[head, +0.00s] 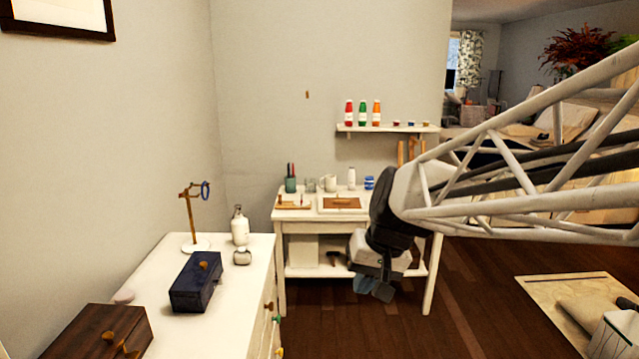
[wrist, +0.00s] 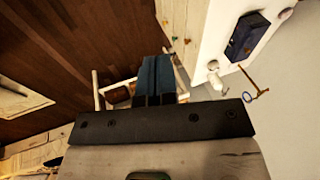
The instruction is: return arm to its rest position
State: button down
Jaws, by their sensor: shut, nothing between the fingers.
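My gripper (head: 374,288) hangs at the end of my white lattice arm (head: 530,170), which reaches in from the right in the head view. The gripper points down in front of the small white table. In the wrist view the blue-grey fingers (wrist: 155,78) lie side by side, shut, with nothing seen between them. The gripper looks clear of the table, though the exact gap cannot be told.
A white dresser (head: 210,335) at left bears a dark blue box (head: 196,283), a brown box (head: 100,328), a white bottle (head: 240,227) and a stand with a blue ring (head: 205,190). The white table (head: 282,228) carries cups and trays.

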jog(key=s+d+f+h, duration=0.1)
jog(key=s+d+h, duration=0.1)
jog(key=s+d, duration=0.3)
jog(key=s+d+f+h, duration=0.1)
jog(key=s+d, duration=0.4)
jog(key=s, duration=0.8)
jog(key=shift+d+f+m+t+h, duration=0.3)
jog(key=shift+f+m+t+h, duration=0.1)
jog(key=c, duration=1.8)
grip_release()
